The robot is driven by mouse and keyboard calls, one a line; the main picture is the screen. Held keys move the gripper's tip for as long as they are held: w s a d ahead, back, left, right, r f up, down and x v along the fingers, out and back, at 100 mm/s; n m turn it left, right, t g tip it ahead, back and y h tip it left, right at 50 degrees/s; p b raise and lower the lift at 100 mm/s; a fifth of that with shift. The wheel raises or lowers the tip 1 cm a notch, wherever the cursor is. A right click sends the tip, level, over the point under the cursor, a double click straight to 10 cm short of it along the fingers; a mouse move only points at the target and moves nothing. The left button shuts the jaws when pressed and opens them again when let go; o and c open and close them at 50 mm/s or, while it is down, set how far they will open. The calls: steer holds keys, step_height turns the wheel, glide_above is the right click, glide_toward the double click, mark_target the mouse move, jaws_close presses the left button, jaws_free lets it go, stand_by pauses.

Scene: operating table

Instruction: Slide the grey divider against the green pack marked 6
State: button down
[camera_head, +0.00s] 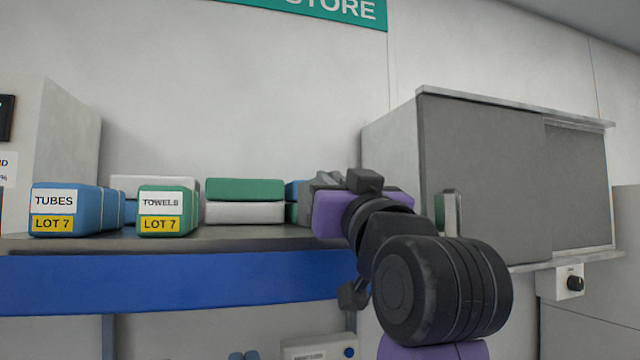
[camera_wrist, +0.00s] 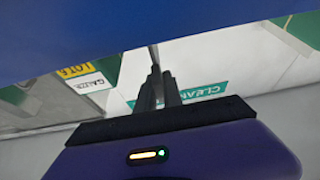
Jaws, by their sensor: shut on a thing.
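In the wrist view my gripper (camera_wrist: 155,85) is shut on a thin grey upright strip, which looks like the grey divider (camera_wrist: 154,57); only its narrow edge shows. Left of it is a green pack (camera_wrist: 110,68) with a white GAUZE label and a yellow label (camera_wrist: 75,71) that seems to read LOT 6. A pale gap shows between this pack and the divider. In the head view my gripper is at the right end of the shelf, mostly behind my own arm, and the divider cannot be made out there.
In the head view a blue TUBES pack (camera_head: 75,210) and a green TOWELS pack (camera_head: 167,211) stand on the blue-edged shelf (camera_head: 180,283). A green pack (camera_head: 244,190) lies on a white pack (camera_head: 244,213) beside my gripper. A grey cabinet (camera_head: 485,175) stands at right.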

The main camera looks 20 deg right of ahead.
steer(key=shift+d, duration=0.3)
steer(key=c, duration=1.5)
jaws_free()
steer(key=shift+s, duration=0.1)
steer(key=shift+b+v, duration=1.45)
steer(key=shift+v, duration=2.4)
steer(key=shift+f, duration=0.1)
